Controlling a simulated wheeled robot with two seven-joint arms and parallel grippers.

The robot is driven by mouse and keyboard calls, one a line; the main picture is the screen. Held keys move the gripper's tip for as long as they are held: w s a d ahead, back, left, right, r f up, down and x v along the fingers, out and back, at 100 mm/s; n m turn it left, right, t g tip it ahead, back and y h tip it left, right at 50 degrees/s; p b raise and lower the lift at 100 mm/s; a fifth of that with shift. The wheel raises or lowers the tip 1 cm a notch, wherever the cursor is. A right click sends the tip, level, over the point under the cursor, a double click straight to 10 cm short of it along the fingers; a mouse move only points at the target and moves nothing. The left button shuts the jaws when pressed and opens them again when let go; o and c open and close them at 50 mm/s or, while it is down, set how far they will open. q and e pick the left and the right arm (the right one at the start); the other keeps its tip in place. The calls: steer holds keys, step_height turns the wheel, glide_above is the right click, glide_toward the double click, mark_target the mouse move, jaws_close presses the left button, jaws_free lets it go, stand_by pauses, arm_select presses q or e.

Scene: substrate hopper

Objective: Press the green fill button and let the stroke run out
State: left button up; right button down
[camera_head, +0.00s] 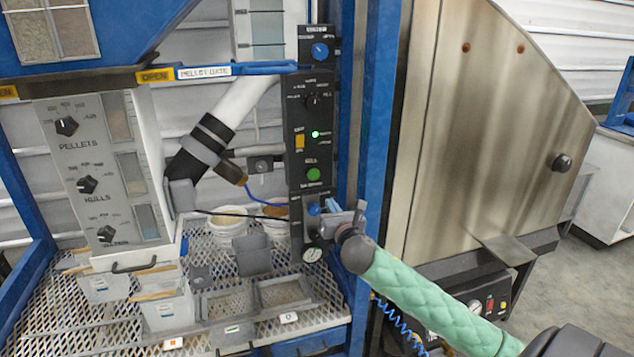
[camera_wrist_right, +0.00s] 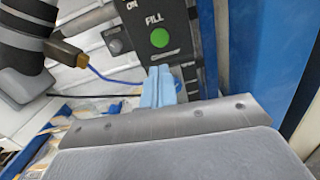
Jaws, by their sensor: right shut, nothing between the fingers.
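The round green fill button (camera_head: 313,174) sits on the dark upright control panel (camera_head: 296,185), below a small lit green lamp (camera_head: 315,134). In the right wrist view the button (camera_wrist_right: 160,38) shows whole under the word FILL. My right gripper (camera_head: 329,209) is shut and empty, in front of the panel's lower part. In the wrist view its pale blue fingers (camera_wrist_right: 158,84) lie together just below the button, and no finger covers it. The gap in depth between fingertips and panel is hard to judge. My left gripper is out of view.
A blue frame post (camera_head: 367,120) stands right of the panel, beside a large steel housing (camera_head: 470,130). Small bins (camera_head: 165,308) stand on the mesh shelf below.

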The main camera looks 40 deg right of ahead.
mark_target(314, 176)
steer(key=shift+n, duration=0.5)
